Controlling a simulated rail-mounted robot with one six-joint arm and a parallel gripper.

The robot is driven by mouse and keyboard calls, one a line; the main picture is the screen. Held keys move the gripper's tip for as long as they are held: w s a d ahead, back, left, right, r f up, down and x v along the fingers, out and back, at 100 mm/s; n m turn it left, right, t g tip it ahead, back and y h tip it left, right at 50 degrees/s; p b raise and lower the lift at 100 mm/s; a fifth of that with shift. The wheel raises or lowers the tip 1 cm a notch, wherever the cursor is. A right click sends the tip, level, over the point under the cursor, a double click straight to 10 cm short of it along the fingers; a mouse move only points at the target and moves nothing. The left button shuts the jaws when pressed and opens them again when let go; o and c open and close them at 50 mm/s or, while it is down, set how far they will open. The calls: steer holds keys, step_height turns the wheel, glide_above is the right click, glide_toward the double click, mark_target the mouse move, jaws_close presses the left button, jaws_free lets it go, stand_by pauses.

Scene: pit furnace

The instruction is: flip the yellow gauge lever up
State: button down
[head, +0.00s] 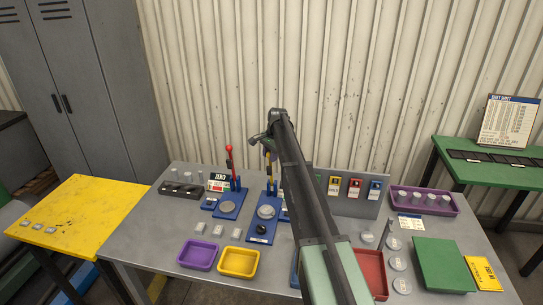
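The yellow lever (270,174) is on a blue gauge stand with a round grey dial (266,211), near the middle of the grey table. The visible part of the lever stands roughly upright; its upper end is hidden or too small to make out. My gripper (268,154) is at the lever's upper end, pointing down from my arm. I cannot tell whether it touches the lever, and its fingers are too small to show whether they are open or shut.
A red-knobbed lever (229,159) stands on a similar blue stand just left. My arm hides part of the table right of the yellow lever. Purple (198,255) and yellow (239,262) trays lie in front. A grey panel with coloured tags (355,187) stands behind right.

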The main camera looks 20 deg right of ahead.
steer(key=c, duration=0.8)
jaws_free()
steer(key=r+p, duration=0.3)
steer(key=d+r+p, duration=0.1)
steer(key=r+p, duration=0.6)
steer(key=shift+s+d+r+p, duration=0.25)
steer(key=shift+s+r+p, duration=0.05)
steer(key=shift+s+r, duration=0.1)
